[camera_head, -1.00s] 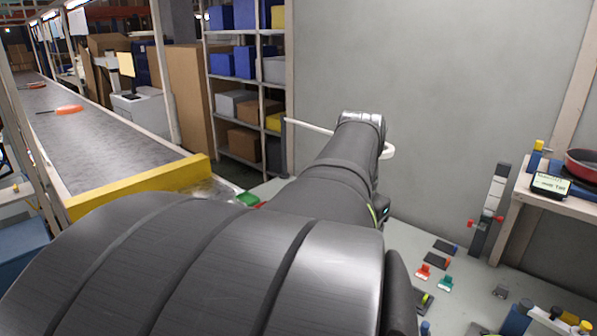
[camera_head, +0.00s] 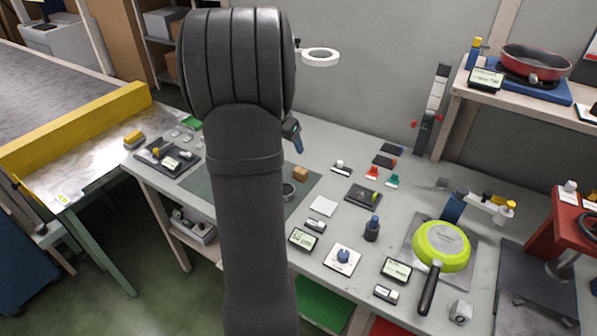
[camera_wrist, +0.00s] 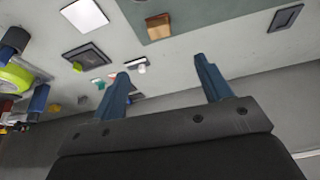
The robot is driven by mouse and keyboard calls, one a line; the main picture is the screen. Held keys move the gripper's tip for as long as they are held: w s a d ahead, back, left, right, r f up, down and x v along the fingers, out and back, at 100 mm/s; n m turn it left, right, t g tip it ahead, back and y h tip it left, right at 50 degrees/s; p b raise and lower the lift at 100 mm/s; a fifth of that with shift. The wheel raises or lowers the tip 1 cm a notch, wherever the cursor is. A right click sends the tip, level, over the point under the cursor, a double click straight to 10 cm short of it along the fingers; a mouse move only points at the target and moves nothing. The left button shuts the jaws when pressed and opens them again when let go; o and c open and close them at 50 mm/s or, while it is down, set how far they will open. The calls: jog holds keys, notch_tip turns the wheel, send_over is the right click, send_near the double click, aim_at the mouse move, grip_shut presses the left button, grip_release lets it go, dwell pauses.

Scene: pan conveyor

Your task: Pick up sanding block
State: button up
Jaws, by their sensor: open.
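A small tan-brown block (camera_head: 300,173), which looks like the sanding block, lies on the dark green mat (camera_head: 312,188) on the workbench. It also shows near the top of the wrist view, as a brown block (camera_wrist: 158,27) at the mat's edge. My gripper (camera_wrist: 161,66) has its two blue fingers wide apart with nothing between them. The block lies beyond the fingertips, apart from them. In the head view my arm covers part of the mat, and only a bit of a blue finger shows beyond the block.
A white square pad (camera_head: 323,206), a dark tray (camera_head: 363,195) and small coloured clips lie right of the mat. A green pan (camera_head: 441,246) sits farther right. A red pan (camera_head: 536,62) stands on the raised shelf. The conveyor's yellow end bar (camera_head: 75,128) is at left.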

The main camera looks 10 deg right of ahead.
aim_at(300, 170)
jog(key=x, duration=1.7)
jog(key=shift+w+d, duration=0.15)
jog(key=c, duration=1.1)
